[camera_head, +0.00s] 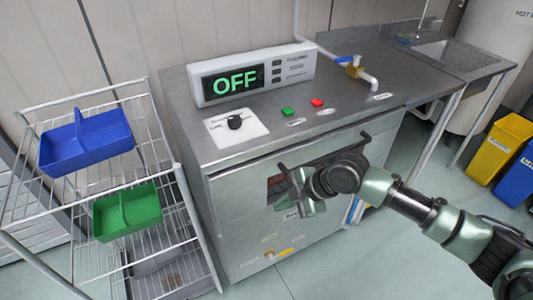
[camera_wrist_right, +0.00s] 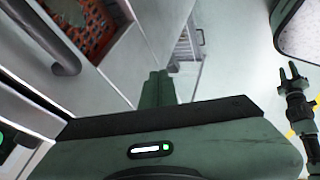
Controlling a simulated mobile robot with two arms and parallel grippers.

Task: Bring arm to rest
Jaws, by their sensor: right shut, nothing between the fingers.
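My right arm comes in from the right in the head view. Its gripper (camera_head: 284,188) is in front of the steel cabinet (camera_head: 240,215), near a window with something reddish-brown behind it. Whether it touches the cabinet front is unclear. In the right wrist view its green fingers (camera_wrist_right: 156,88) are together and empty. A dark handle (camera_wrist_right: 58,45) and the reddish-brown window (camera_wrist_right: 90,22) are at the upper left there. Another gripper (camera_wrist_right: 290,75), apparently my left one, is small at the right edge of the wrist view. My left arm is not in the head view.
On the counter are an OFF display (camera_head: 236,82), a dial (camera_head: 235,122), a green button (camera_head: 287,111), a red button (camera_head: 317,102) and a tap (camera_head: 354,67). A wire rack (camera_head: 150,95) holds blue (camera_head: 85,142) and green (camera_head: 127,212) bins. Floor (camera_head: 350,270) is clear at front.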

